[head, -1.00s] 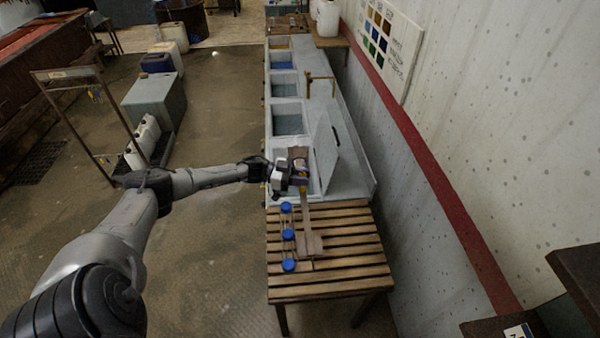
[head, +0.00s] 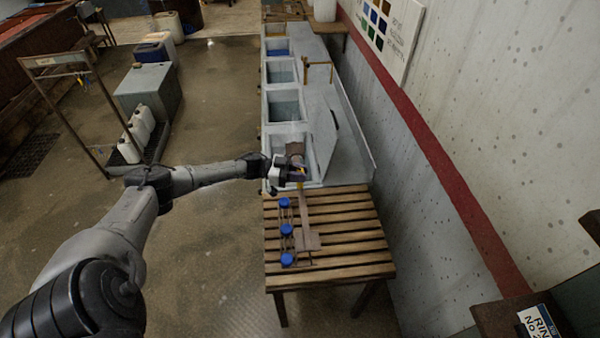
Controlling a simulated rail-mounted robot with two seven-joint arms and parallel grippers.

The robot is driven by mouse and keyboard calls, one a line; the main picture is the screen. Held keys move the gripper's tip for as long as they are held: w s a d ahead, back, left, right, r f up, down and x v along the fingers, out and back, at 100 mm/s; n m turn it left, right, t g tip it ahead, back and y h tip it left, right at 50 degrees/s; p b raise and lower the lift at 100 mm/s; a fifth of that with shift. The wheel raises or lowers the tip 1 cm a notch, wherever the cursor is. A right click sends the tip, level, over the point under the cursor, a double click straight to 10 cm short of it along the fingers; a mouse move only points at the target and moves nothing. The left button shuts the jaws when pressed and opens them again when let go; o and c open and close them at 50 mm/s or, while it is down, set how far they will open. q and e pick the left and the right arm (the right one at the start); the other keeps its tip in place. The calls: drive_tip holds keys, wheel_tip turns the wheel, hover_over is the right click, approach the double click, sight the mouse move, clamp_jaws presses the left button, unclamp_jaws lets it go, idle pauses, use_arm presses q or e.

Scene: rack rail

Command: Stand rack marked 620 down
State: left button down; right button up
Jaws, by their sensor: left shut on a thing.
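My left gripper (head: 290,172) is at the near end of the basin row, just beyond the slatted table (head: 345,256). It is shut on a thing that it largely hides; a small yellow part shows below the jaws. A brown-grey long piece with a wide flat end (head: 307,241) runs from below the gripper over the table slats. I cannot tell whether it is the held thing or whether it touches the slats. A thin rack with blue round tops (head: 287,230) is at the table's left side. No number 620 is readable. My right gripper is not in view.
The pale basin row (head: 283,126) runs away along the wall, with an upright grey panel (head: 325,145) beside my gripper. The right part of the table is bare. A dark ledge with a sign (head: 539,322) is at lower right.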

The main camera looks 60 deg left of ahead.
use_arm(q)
drive_tip(key=shift+f+b, duration=0.35)
drive_tip(key=shift+b, duration=0.05)
idle(0.7)
unclamp_jaws()
idle(0.7)
idle(0.7)
drive_tip(key=v, duration=1.2)
drive_tip(key=shift+f+p, duration=0.3)
drive_tip(key=shift+p, duration=0.05)
idle(1.0)
idle(0.5)
idle(0.4)
